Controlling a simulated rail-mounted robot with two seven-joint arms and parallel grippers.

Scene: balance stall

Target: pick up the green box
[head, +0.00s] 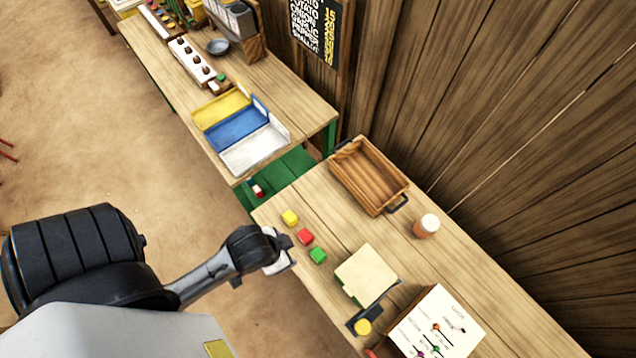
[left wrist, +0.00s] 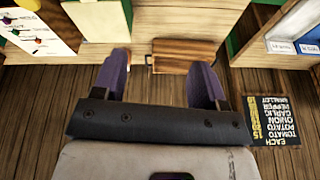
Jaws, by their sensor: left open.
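I cannot make out the green box in that view. My right gripper is not in view.
A wooden crate (head: 344,158) and an orange jar with a white lid (head: 427,226) stand farther back on the table. A cream-topped block (head: 367,273) and a white board (head: 440,325) stand to the right. Yellow, blue and white trays (head: 262,150) lie on another table.

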